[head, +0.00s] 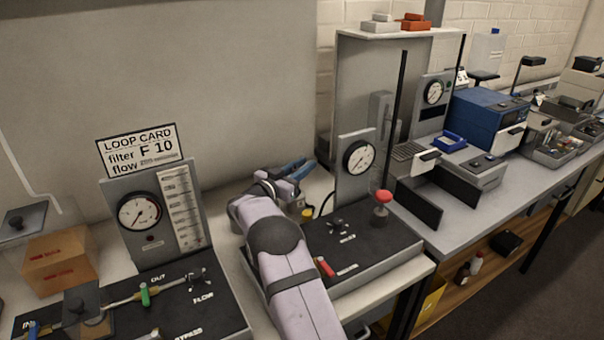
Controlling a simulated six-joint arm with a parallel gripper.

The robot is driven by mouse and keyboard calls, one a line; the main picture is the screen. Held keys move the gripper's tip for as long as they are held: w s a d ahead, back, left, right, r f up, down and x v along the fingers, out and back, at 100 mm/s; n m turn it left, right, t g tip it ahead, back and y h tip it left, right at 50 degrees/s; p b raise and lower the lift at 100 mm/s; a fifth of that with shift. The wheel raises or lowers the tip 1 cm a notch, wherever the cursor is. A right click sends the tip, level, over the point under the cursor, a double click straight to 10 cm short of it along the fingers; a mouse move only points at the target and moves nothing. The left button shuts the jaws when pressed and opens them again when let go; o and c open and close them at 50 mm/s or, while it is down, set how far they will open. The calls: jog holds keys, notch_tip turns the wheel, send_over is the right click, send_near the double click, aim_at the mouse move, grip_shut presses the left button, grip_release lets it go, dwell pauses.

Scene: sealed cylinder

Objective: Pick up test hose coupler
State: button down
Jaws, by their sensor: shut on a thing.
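My gripper (299,172), with blue fingers, is in the middle of the head view, above the back left of the right-hand black test panel (375,245). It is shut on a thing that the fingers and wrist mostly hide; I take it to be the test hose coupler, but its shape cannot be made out. A small yellow piece (307,213) shows just below the gripper. A thin black hose (326,203) curves beside it toward the panel. Whether the hose joins the held thing is not clear.
The panel carries an upright gauge (358,158), a red-topped knob (382,206) and a red lever (326,267). At left stands a loop panel with a gauge (139,212) and a loop card (139,149). A blue device (490,118) stands on the right bench.

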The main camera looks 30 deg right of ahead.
notch_tip(320, 180, up, 8)
jog(key=shift+b, duration=0.4)
jog(key=shift+r, duration=0.1)
jog(key=shift+r, duration=0.1)
